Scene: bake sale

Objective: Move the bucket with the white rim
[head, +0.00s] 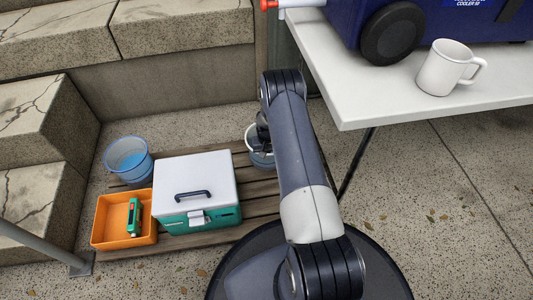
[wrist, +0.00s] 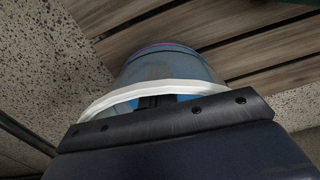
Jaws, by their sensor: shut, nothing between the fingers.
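The bucket with the white rim (wrist: 165,68) fills the upper middle of the wrist view, a grey-blue bucket with its white rim towards me. In the head view the bucket (head: 262,161) stands on the wooden slats, partly hidden behind my arm. My gripper (wrist: 150,102) is shut at the rim, its dark fingers showing partly against the bucket's blue inside. Nothing shows held between them, and I cannot tell whether they touch the bucket.
A second bucket, blue (head: 128,160), stands left on the slats. An orange tray (head: 103,228) holding a green item (head: 134,217) and a white-lidded green box (head: 196,190) are nearby. Stone steps (head: 180,75) rise behind. A white table (head: 385,95) with a mug (head: 443,70) and blue cooler (head: 345,20) stands right.

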